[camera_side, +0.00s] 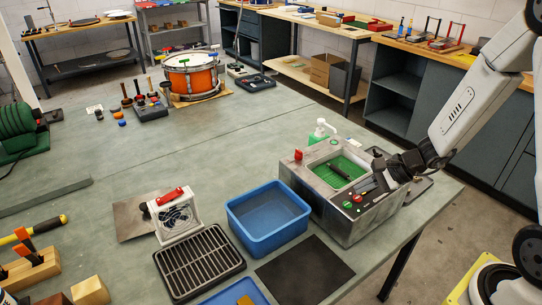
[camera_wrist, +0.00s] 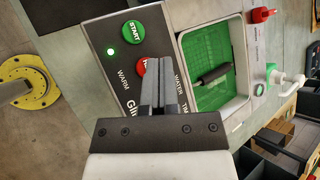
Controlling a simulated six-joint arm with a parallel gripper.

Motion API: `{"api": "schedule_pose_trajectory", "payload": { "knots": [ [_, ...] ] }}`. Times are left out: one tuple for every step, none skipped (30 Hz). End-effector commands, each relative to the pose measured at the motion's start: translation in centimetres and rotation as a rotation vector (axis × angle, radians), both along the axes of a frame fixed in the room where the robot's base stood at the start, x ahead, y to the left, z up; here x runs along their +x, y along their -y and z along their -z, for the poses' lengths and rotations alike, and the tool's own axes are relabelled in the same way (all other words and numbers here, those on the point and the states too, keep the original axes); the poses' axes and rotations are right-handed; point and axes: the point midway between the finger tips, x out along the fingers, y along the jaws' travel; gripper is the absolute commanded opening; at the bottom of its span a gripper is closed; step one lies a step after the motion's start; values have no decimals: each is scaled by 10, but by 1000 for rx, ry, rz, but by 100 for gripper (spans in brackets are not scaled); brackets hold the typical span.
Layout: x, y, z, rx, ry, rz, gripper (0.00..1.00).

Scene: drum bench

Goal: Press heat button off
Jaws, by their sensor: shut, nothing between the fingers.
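The steel machine (camera_side: 345,215) stands at the right end of the bench, with a green-floored basin and a control panel. In the wrist view its dark panel (camera_wrist: 100,45) carries a green START button (camera_wrist: 131,31), a lit green lamp (camera_wrist: 110,51) beside the word WARM, and a red button (camera_wrist: 139,67) partly hidden behind my fingers. Only the start of the red button's lettering shows. My gripper (camera_wrist: 160,62) is shut and empty, with its tips over the panel close to the red button. I cannot tell whether they touch it. In the side view my gripper (camera_side: 370,184) is over the panel.
A dark-handled tool (camera_wrist: 213,74) lies in the basin. A blue bin (camera_side: 268,217) and a small fan (camera_side: 175,215) are to the machine's left. The bench middle is mostly clear.

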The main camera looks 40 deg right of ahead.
Motion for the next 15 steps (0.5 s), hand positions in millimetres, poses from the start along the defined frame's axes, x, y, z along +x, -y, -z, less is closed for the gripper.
{"api": "schedule_pose_trajectory", "payload": {
  "knots": [
    [0,0,0,0,0,0,0],
    [0,0,0,0,0,0,0],
    [0,0,0,0,0,0,0],
    [0,0,0,0,0,0,0],
    [0,0,0,0,0,0,0],
    [0,0,0,0,0,0,0],
    [0,0,0,0,0,0,0],
    [0,0,0,0,0,0,0],
    [0,0,0,0,0,0,0],
    [0,0,1,0,0,0,0],
    [0,0,1,1,0,1,0],
    [0,0,2,0,-1,0,0],
    [0,0,3,0,-1,0,0],
    [0,0,3,0,-1,0,0],
    [0,0,5,0,-1,0,0]
  ]
}}
